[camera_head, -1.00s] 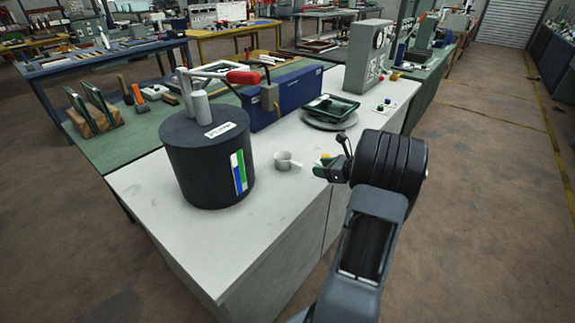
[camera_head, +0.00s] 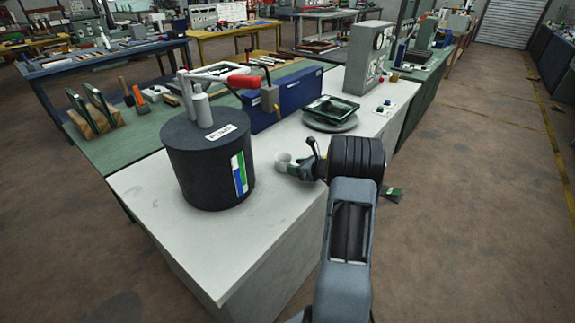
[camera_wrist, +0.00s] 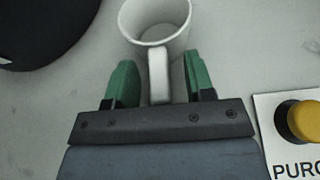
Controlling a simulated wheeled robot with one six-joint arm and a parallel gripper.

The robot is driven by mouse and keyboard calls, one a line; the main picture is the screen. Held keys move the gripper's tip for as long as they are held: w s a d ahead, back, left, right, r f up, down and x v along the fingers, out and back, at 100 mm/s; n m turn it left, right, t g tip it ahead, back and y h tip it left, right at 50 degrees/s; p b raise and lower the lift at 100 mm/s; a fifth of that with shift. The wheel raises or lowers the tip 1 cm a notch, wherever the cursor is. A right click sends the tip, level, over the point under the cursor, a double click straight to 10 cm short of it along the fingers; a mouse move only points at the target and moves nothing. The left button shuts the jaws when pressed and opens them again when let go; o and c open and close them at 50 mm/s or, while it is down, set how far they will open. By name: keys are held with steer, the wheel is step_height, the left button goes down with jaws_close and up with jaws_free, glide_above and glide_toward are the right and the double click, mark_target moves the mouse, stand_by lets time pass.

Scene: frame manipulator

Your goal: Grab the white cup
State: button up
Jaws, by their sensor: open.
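The white cup (camera_head: 283,161) stands upright on the white worktop, just right of the large dark cylinder. In the wrist view the cup (camera_wrist: 140,22) is straight ahead of my gripper (camera_wrist: 155,78), and its handle (camera_wrist: 158,75) points toward me between the two green fingers. The fingers are apart on either side of the handle, with visible gaps on both sides. In the head view my gripper (camera_head: 294,169) is right beside the cup and hides part of it, including the handle.
The dark cylinder (camera_head: 205,170) with a red-handled lever stands left of the cup. A round plate with a green tray (camera_head: 332,108) and a blue box (camera_head: 285,97) lie behind. A yellow button (camera_wrist: 302,120) on a label is at right. The front worktop is clear.

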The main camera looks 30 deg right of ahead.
steer(key=shift+w+a+f, duration=0.1)
steer(key=shift+w+f, duration=0.05)
steer(key=shift+w, duration=0.15)
jaws_close()
stand_by(0.5)
